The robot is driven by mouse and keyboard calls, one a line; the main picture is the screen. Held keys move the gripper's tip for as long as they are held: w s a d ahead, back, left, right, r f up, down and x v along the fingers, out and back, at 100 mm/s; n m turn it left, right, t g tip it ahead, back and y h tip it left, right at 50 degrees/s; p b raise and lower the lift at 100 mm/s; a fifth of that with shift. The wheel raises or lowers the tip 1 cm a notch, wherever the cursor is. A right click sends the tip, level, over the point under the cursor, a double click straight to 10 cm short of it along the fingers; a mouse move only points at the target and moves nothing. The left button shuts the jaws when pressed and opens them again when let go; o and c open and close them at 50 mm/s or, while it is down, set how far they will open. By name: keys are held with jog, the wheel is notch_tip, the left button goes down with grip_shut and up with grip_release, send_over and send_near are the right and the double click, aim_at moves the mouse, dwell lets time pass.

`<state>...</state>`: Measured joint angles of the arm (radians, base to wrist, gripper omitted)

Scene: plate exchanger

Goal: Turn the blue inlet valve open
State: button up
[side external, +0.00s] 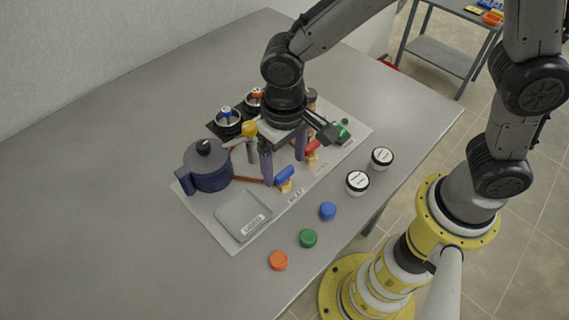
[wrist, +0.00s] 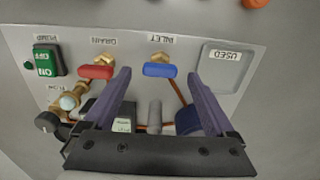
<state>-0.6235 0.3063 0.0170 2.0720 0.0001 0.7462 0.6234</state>
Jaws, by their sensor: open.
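The blue inlet valve handle (side external: 285,174) sits on a brass body on the grey panel. In the wrist view the blue handle (wrist: 159,70) lies crosswise below the INLET label, framed between the fingertips. My gripper (side external: 284,172) points down over the panel, its two purple-grey fingers spread and empty. In the wrist view my gripper (wrist: 158,77) shows one finger on each side of the handle. I cannot tell whether either finger touches it. The fingers hide part of the panel behind them.
The red drain valve (wrist: 96,72) is beside the inlet valve. A green pump switch (wrist: 47,60), dark blue pot (side external: 208,167) and USED tray (side external: 243,233) share the panel (side external: 233,244). Blue (side external: 327,211), green (side external: 308,238) and orange (side external: 278,260) caps lie in front; the left table is clear.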

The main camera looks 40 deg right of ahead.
jog(key=shift+f, duration=0.75)
jog(key=c, duration=1.4)
